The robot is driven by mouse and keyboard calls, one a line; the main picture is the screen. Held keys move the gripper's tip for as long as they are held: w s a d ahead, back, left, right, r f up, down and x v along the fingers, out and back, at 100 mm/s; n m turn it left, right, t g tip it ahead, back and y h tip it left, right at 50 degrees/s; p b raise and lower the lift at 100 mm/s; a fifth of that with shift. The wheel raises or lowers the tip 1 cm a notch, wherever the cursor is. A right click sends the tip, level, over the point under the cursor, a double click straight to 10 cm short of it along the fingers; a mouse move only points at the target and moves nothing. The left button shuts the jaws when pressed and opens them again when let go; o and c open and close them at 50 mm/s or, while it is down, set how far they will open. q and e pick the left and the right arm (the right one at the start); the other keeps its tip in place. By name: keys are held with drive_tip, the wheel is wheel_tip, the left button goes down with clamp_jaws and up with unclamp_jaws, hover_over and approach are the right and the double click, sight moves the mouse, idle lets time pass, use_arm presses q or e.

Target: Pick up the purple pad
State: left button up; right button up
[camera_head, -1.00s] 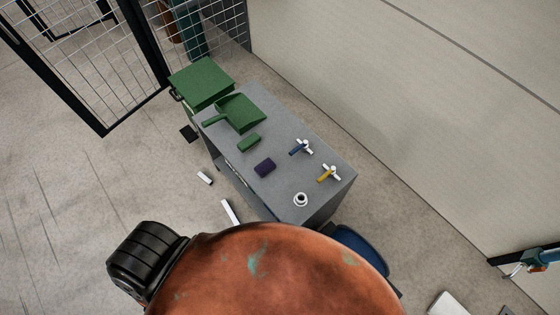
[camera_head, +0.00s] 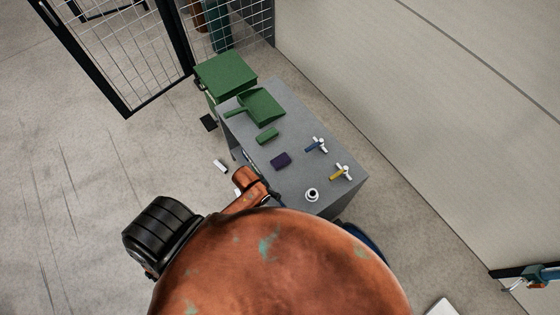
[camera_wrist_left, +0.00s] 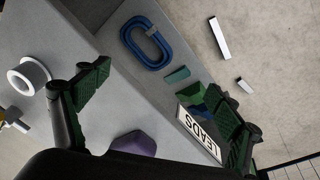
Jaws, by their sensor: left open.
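The purple pad (camera_head: 280,160) lies flat on the grey cabinet top (camera_head: 292,122), between a green pad (camera_head: 267,136) and a white ring-shaped piece (camera_head: 312,195). In the left wrist view the purple pad (camera_wrist_left: 135,143) shows low in the picture, between the two finger bases and clear of both fingers. Its lower edge is partly cut off by my dark gripper body. My left gripper (camera_wrist_left: 160,80) is open and empty, with its ridged fingers spread wide. In the head view my orange arm hides the gripper. My right gripper is in neither view.
A green dustpan (camera_head: 262,107), a blue-handled valve (camera_head: 316,145) and a yellow-handled valve (camera_head: 341,172) share the top. A green box (camera_head: 225,75) stands at the far end. The wrist view shows a blue loop (camera_wrist_left: 147,42) and a LEADS label (camera_wrist_left: 199,134) below the top edge.

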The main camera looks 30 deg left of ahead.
sight(281, 160)
use_arm(q)
drive_tip(key=w+r+n, duration=0.1)
drive_tip(key=w, duration=0.2)
drive_tip(key=w+d+n, duration=0.1)
drive_tip(key=w+n, duration=0.1)
drive_tip(key=w, duration=0.1)
drive_tip(key=w+r+n+g, duration=0.1)
drive_tip(key=w, duration=0.2)
drive_tip(key=shift+w+d+r+n, duration=0.2)
drive_tip(key=shift+w+r+n, duration=0.1)
drive_tip(key=w+a+r+n, duration=0.1)
drive_tip(key=w+n, duration=0.1)
drive_tip(key=w+a+r+n+g, duration=0.1)
drive_tip(key=w+a+r+n, duration=0.1)
drive_tip(key=w, duration=0.1)
drive_tip(key=w+a+r+n+p, duration=0.1)
drive_tip(key=w+r+n, duration=0.1)
drive_tip(key=shift+w+a+r+y, duration=0.2)
drive_tip(key=shift+a+y, duration=0.05)
drive_tip(key=shift+y, duration=0.15)
drive_tip(key=shift+w+a+f, duration=0.1)
drive_tip(key=shift+f, duration=0.05)
drive_tip(key=f, duration=0.2)
drive_tip(key=f+b, duration=0.1)
drive_tip(key=f, duration=0.2)
drive_tip(key=f+b, duration=0.1)
drive_tip(key=f, duration=0.1)
drive_tip(key=shift+w+d+f, duration=0.15)
drive_tip(key=shift+w+d, duration=0.05)
drive_tip(key=shift+d, duration=0.1)
